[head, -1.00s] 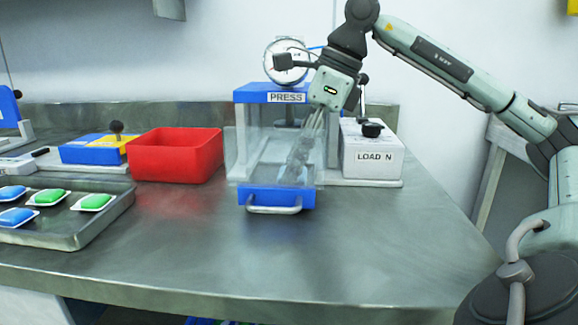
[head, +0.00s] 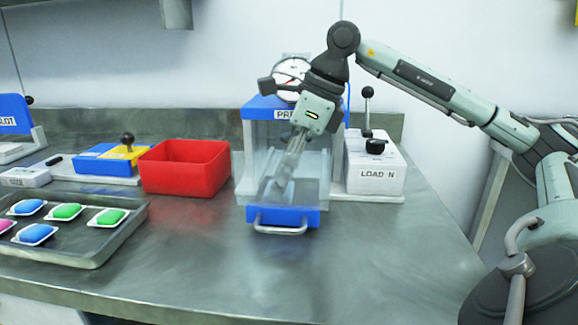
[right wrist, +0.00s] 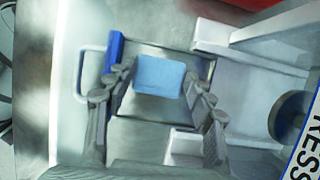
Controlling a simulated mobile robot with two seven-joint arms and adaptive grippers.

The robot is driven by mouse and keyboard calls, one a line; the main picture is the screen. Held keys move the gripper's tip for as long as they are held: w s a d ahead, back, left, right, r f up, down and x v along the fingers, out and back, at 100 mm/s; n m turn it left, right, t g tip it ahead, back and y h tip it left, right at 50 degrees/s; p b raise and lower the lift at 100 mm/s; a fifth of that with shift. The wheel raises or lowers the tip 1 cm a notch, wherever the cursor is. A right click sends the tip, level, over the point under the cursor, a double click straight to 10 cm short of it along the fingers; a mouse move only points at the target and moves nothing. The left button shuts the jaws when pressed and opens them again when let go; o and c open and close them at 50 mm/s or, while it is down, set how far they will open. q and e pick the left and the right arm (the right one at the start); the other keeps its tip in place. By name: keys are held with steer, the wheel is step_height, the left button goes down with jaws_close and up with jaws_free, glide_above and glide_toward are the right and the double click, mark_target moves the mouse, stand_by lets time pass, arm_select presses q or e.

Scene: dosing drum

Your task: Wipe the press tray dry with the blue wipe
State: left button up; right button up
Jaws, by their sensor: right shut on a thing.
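The blue wipe (right wrist: 158,77) is between the fingers of my right gripper (right wrist: 155,98), over the grey floor of the press tray (right wrist: 150,133). The tray's blue front (head: 283,217) with its metal handle sticks out at the foot of the press (head: 262,102). In the head view my right gripper (head: 281,188) reaches down behind the clear guard, into the tray area. It is shut on the wipe. Whether the wipe touches the tray floor I cannot tell. No wetness on the tray can be made out. My left gripper is not in view.
The LOAD N box (head: 375,165) with a lever stands close right of the press. A red bin (head: 185,168) stands to its left. A metal tray (head: 95,245) holds several blue and green pieces. The bench (head: 240,265) in front is clear.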

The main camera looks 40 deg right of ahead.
steer(key=shift+w+a+p, duration=0.2)
steer(key=shift+w+p, duration=0.05)
steer(key=shift+p, duration=0.1)
stand_by(0.3)
steer(key=shift+s+d+r+b, duration=0.2)
steer(key=shift+s+d+b, duration=0.15)
steer(key=shift+b, duration=0.25)
steer(key=shift+s+d+r+b, duration=0.3)
steer(key=shift+s+r+b, duration=0.05)
steer(key=shift+s+b, duration=0.1)
steer(key=r+p, duration=0.5)
steer(key=shift+w+d+r, duration=0.2)
steer(key=shift+r, duration=0.1)
step_height(320, 180, up, 11)
steer(key=d, duration=0.1)
steer(key=shift+w+f, duration=0.2)
steer(key=shift+w, duration=0.2)
steer(key=shift+f, duration=0.15)
